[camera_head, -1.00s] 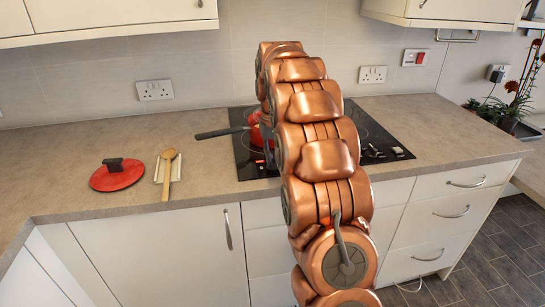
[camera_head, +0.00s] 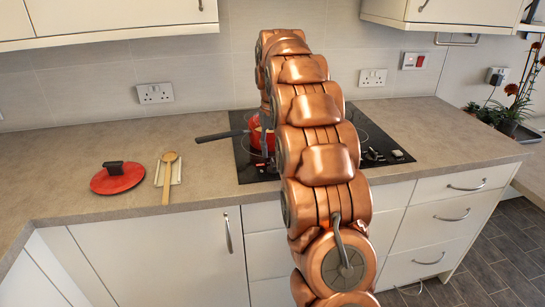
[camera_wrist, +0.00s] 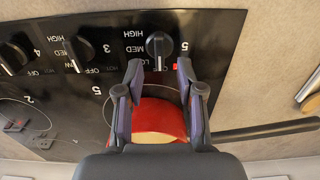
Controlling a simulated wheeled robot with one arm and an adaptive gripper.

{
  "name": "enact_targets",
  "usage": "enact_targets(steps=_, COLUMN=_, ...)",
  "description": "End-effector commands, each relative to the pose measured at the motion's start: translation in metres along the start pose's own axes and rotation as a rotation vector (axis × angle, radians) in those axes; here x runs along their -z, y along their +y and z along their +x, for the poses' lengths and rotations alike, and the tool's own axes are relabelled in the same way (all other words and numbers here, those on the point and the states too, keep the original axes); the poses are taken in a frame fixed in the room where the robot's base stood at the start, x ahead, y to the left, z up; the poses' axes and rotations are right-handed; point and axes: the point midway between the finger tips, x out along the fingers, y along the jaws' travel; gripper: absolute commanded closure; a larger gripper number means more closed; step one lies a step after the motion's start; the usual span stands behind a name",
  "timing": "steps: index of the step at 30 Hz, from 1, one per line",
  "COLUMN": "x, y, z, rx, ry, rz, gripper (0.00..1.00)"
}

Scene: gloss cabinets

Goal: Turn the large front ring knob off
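In the wrist view a row of black knobs runs along the hob's control strip. The right-hand knob (camera_wrist: 158,45), with a pale pointer mark, lies just beyond and between my fingertips. A middle knob (camera_wrist: 80,50) and a left knob (camera_wrist: 13,57) stand further left. Printed numbers and HIGH, MED and OFF labels surround them; I cannot tell for sure which ring each serves. A small red light (camera_wrist: 176,66) shows by the right-hand knob. My gripper (camera_wrist: 159,70) is open, its fingers apart with nothing between the tips. In the head view my arm hides the gripper.
A red pot (camera_head: 256,130) with a dark handle stands on the black hob (camera_head: 243,165); in the wrist view it lies beneath my fingers. Left on the counter (camera_head: 60,150) are a red lid (camera_head: 117,178) and a wooden spoon (camera_head: 167,180) on a pale rest (camera_head: 176,172).

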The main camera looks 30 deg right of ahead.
Motion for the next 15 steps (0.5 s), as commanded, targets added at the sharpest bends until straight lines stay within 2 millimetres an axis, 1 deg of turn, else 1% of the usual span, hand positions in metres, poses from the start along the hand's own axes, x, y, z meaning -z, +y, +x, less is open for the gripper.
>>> enact_targets(steps=1, x=0.001, y=0.0, z=-0.006, rx=0.0, ry=0.003, rz=0.0, gripper=0.62)
enact_targets(steps=6, x=0.001, y=0.0, z=-0.023, rx=0.0, ry=0.003, rz=0.0, gripper=0.62)
enact_targets(steps=10, x=0.001, y=0.0, z=-0.03, rx=0.0, ry=0.0, rz=0.0, gripper=0.62)
enact_targets(steps=15, x=0.0, y=0.0, z=-0.035, rx=-0.001, ry=-0.002, rz=0.0, gripper=0.62)
